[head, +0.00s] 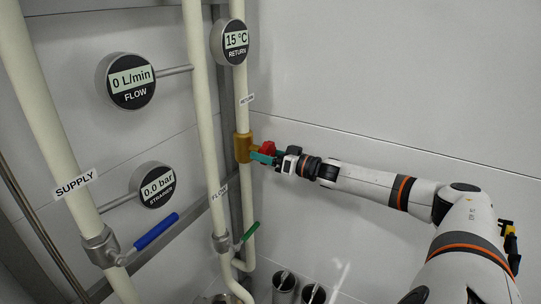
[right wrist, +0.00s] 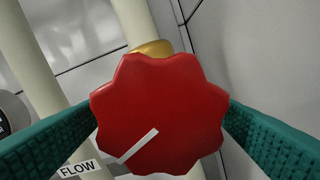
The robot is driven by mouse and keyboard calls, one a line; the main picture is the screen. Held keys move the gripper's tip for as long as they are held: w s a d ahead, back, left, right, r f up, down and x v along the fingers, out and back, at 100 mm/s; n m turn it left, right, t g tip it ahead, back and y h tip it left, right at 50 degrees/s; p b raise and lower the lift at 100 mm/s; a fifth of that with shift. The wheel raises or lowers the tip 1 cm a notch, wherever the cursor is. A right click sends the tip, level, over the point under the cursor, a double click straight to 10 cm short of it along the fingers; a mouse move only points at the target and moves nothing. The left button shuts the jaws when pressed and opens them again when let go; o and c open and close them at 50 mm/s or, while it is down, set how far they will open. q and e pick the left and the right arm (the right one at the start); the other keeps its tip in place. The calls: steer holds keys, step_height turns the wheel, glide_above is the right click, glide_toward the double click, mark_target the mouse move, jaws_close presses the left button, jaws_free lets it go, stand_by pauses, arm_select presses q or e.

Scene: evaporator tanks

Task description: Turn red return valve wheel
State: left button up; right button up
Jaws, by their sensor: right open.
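The red return valve wheel (head: 267,148) sits on a brass valve body (head: 243,147) on the return pipe. In the right wrist view the red wheel (right wrist: 160,115) fills the middle, with a lobed rim and a white pointer line slanting to its lower left. My right gripper (head: 264,157) is at the wheel. Its teal fingers stand open on either side of the wheel in the right wrist view, with a gap showing at the right; contact at the left is unclear. My left gripper is in neither view.
The supply pipe (head: 35,95) has a blue lever (head: 156,231); the flow pipe (head: 201,100) has a green lever (head: 249,234). Round gauges read 0 L/min (head: 127,81), 0.0 bar (head: 154,185) and 15 °C (head: 231,41). Metal cylinders (head: 285,287) stand below. The wall at right is bare.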

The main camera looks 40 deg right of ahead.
steer(key=shift+s, duration=0.1)
steer(key=b+v, duration=0.1)
steer(key=v, duration=1.1)
stand_by(0.4)
stand_by(0.5)
